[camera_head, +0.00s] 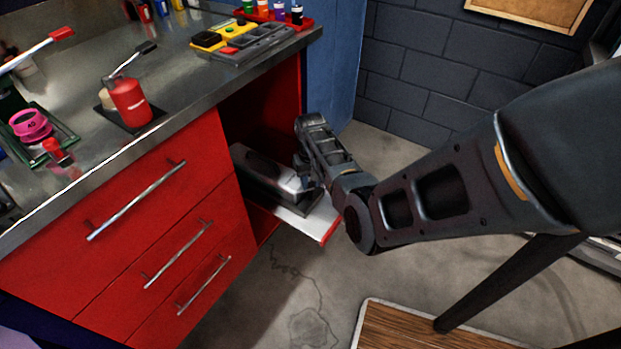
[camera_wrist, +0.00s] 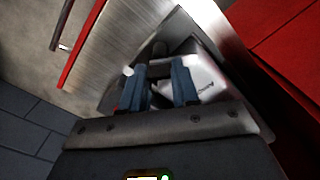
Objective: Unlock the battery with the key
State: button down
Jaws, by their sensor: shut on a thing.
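The battery (camera_head: 272,172) is a long dark grey and silver block lying on a low shelf inside the red bench's open bay. Its pale silver face with small lettering also shows in the wrist view (camera_wrist: 205,83). My gripper (camera_head: 308,187) is at the battery's right end, low over the shelf. In the wrist view my two blue-grey fingers (camera_wrist: 160,76) are closed on a small dark piece, the key (camera_wrist: 159,69), right against or just above the battery. The key is mostly hidden by the fingers, and I cannot tell whether it is in the lock.
The shelf (camera_head: 318,226) has a red front edge. Red drawers (camera_head: 150,215) with metal handles stand to the left. Open concrete floor lies in front, with a wooden-topped platform (camera_head: 410,328) nearby.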

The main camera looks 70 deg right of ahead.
jog(key=n, duration=0.4)
jog(key=shift+r+p, duration=0.1)
jog(key=shift+p, duration=0.3)
jog(key=shift+n, duration=1.8)
jog(key=c, duration=0.8)
grip_release()
jog(key=shift+c, duration=0.2)
jog(key=shift+r+p, duration=0.85)
jog(key=shift+r, duration=3)
